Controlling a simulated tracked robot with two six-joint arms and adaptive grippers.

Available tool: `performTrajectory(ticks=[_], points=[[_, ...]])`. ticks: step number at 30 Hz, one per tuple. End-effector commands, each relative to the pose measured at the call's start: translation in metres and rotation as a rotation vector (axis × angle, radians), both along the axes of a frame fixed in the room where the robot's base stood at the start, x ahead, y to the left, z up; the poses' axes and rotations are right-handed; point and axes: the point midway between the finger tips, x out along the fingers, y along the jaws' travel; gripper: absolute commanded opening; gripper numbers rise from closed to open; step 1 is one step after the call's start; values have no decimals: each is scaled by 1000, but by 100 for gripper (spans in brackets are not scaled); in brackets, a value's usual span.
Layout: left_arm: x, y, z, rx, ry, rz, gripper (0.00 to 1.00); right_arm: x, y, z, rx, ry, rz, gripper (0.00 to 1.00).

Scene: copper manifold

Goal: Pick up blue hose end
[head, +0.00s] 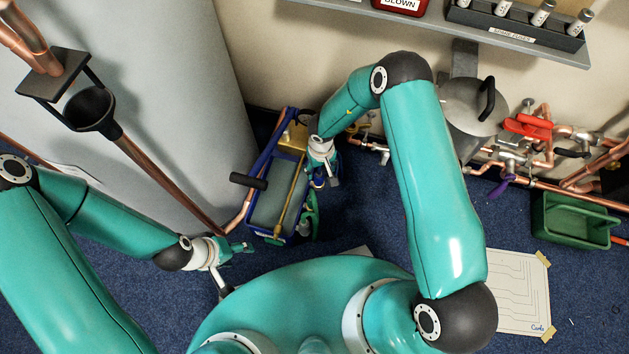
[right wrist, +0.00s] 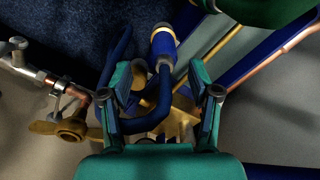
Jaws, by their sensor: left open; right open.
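The blue hose end (right wrist: 163,42) shows in the right wrist view as a short dark blue cylinder with a yellow band. A dark blue hose (right wrist: 111,62) curves near it. My right gripper (right wrist: 160,78) is open, its two fingers apart, with the hose end ahead of the gap between them. I see no contact between fingers and hose end. In the head view my right gripper (head: 326,178) is above the right side of a blue tray; I cannot clearly make out the hose end there. My left gripper (head: 246,247) is open and empty, low at the left.
The blue tray (head: 262,236) holds a yellow rod and other parts. Copper pipes with a yellow valve handle (right wrist: 68,128) lie close left of my right gripper. A grey tank (head: 462,105), red valve (head: 527,126) and green crate (head: 570,222) are to the right.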

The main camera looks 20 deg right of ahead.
Motion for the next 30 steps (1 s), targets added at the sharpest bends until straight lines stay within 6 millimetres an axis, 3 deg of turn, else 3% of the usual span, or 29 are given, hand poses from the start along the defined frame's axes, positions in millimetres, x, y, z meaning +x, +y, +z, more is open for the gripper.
performTrajectory(ticks=[9,18,27,30], points=[[0,0,-27,0,0,0,61,2,5,-45,0,1,2,62],[0,0,-27,0,0,0,61,2,5,-48,0,0,2,62],[0,0,-27,0,0,0,61,2,6,-48,0,1,3,12],[0,0,-27,0,0,0,61,2,6,-48,0,1,3,0]])
